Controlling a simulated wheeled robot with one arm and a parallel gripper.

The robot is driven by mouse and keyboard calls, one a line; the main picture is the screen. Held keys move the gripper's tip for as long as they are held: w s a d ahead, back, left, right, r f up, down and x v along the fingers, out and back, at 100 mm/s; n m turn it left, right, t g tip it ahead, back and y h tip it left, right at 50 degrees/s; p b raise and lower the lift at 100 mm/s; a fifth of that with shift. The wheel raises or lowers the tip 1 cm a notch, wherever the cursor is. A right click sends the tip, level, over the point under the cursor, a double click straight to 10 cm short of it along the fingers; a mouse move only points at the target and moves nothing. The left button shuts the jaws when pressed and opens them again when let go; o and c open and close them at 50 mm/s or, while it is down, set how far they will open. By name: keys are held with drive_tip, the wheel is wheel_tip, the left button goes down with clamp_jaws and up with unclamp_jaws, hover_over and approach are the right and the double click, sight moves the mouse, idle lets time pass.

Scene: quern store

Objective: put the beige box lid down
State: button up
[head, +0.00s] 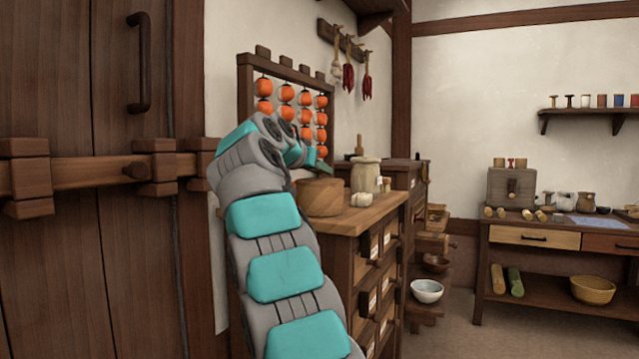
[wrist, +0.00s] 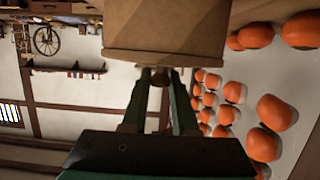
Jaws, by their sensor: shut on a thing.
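My gripper (wrist: 158,85) is shut, and a small rounded knob shows between its fingertips in the wrist view.
A round wooden box (head: 322,197), a beige jar (head: 366,175) and garlic (head: 361,199) stand on the drawer cabinet (head: 350,222). A rack of orange persimmons (head: 286,93) is close behind my wrist; persimmons (wrist: 265,142) fill the wrist view's right side. A workbench (head: 560,226) stands at right.

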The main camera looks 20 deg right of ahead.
clamp_jaws()
drive_tip(key=shift+r, duration=0.1)
